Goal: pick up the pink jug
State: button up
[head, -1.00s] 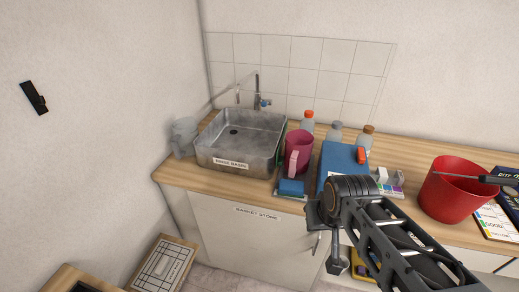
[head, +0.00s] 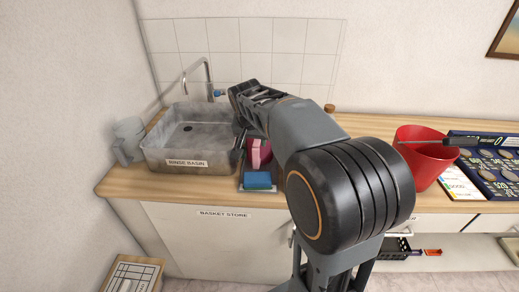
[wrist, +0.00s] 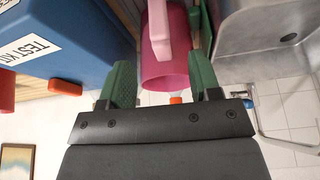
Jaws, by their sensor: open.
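The pink jug (head: 265,147) stands on the counter just right of the sink, with its paler pink handle facing the front. My arm hides part of it in the head view. In the wrist view the jug (wrist: 172,65) appears between the two green fingers of my gripper (wrist: 163,75), with the handle toward the top. The fingers are apart, one on each side of the jug in the picture. I cannot tell whether either touches it.
The metal rinse basin (head: 185,160) is left of the jug. A blue sponge (head: 257,180) lies in front of it. A blue test kit case (wrist: 70,35) stands beside it in the wrist view. A red bucket (head: 423,160) is farther right. A clear jug (head: 128,138) stands far left.

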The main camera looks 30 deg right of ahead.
aim_at(256, 149)
jog(key=x, duration=0.9)
jog(key=shift+w+d+f, duration=0.15)
jog(key=shift+w+f, duration=0.05)
jog(key=shift+f, duration=0.1)
grip_shut()
dwell(0.3)
